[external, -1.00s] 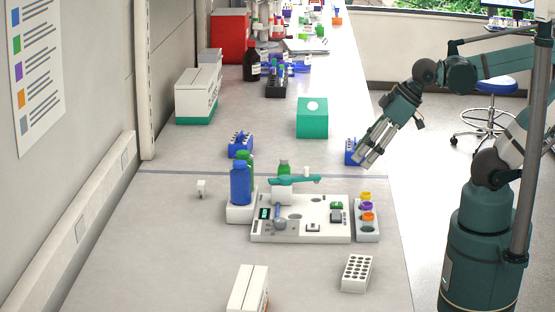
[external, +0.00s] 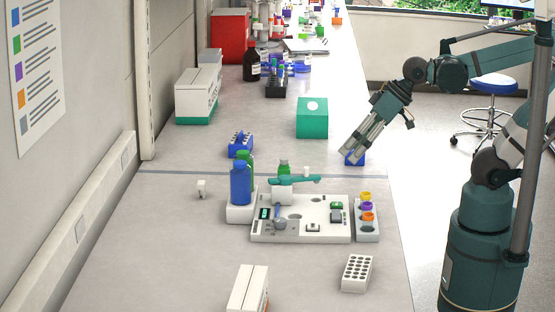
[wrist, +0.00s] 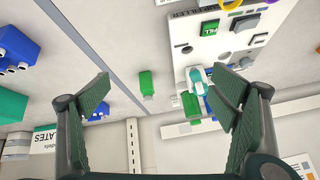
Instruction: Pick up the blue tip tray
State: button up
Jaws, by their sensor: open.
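Two blue trays stand on the bench, and I cannot tell which one the task means. One blue tray (external: 361,160) is near the bench's right edge, partly hidden behind my gripper; a blue tray also shows at the upper left of the wrist view (wrist: 16,48), cut off by the frame. In the wrist view, nothing is between the fingers of my gripper (wrist: 160,88).
A teal box (external: 312,122) stands behind the two trays. The white instrument station (external: 300,232) with bottles is in front, with a vial holder (external: 367,235) at its right. A white rack (external: 356,273) is nearer the camera. Bare bench lies between the trays.

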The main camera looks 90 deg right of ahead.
jog(key=w+d+m+t, duration=0.1)
jog(key=w+d+m, duration=0.3)
jog(key=w+m, duration=0.6)
jog(key=m+t+h+p, duration=0.1)
jog(key=m+t+p, duration=0.3)
jog(key=m, duration=2)
send_near(244, 140)
jog(key=w+f, duration=0.1)
jog(key=w+f+t, duration=0.1)
jog(key=w, duration=0.1)
jog(key=shift+d+b, duration=0.25)
jog(key=shift+b, duration=0.15)
jog(key=shift+x, duration=1.25)
jog(key=shift+b+x, duration=0.8)
jog(key=shift+x, duration=1.8)
jog(key=shift+f, duration=0.1)
